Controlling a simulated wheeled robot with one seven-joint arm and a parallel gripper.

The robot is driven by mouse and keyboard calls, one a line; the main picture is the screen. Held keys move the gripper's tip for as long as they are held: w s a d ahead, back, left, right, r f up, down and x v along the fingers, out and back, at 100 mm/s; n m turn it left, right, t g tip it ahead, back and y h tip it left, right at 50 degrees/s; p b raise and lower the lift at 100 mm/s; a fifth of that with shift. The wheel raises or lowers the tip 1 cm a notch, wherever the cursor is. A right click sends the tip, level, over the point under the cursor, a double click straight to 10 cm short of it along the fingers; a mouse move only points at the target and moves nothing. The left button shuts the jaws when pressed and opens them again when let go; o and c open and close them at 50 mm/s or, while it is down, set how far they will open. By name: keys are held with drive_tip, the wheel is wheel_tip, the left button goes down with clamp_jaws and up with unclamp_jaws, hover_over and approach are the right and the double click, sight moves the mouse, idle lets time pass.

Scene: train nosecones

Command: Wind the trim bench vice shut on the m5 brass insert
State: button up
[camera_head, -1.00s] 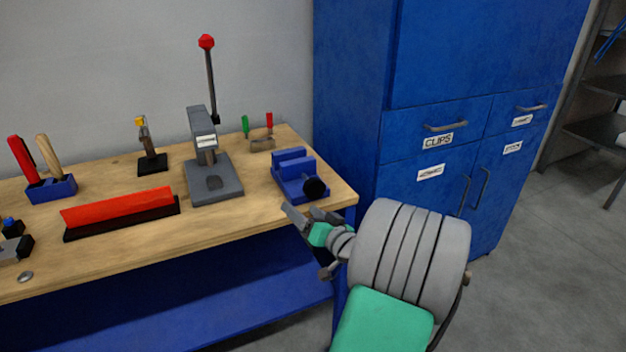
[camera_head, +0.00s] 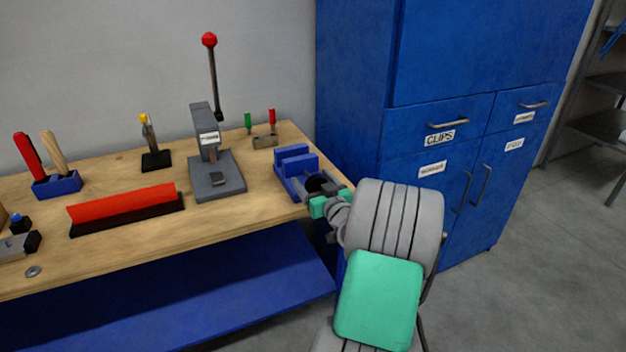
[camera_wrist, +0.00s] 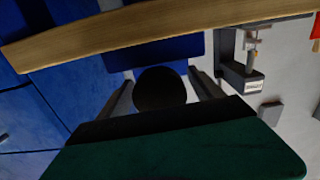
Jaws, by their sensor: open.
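The blue bench vice (camera_head: 294,160) stands at the right end of the wooden bench. Its round black handle knob (camera_head: 314,184) faces the front, partly covered by my gripper. My gripper (camera_head: 314,185) is at the knob, with its fingers on either side of it. In the wrist view the black knob (camera_wrist: 161,89) sits between the two open grey fingers, with the blue vice body (camera_wrist: 155,53) behind it. I cannot tell whether the fingers touch the knob. The brass insert cannot be made out in either view.
A grey arbor press (camera_head: 213,165) with a red-tipped lever stands left of the vice. A small block with green and red handles (camera_head: 265,141) sits behind it. The blue cabinet (camera_head: 350,90) rises close to the bench's right end.

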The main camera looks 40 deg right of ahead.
drive_tip(key=shift+c, duration=0.5)
drive_tip(key=c, duration=1.3)
drive_tip(key=m, duration=0.3)
drive_tip(key=shift+b, duration=0.4)
drive_tip(key=shift+m, duration=1.5)
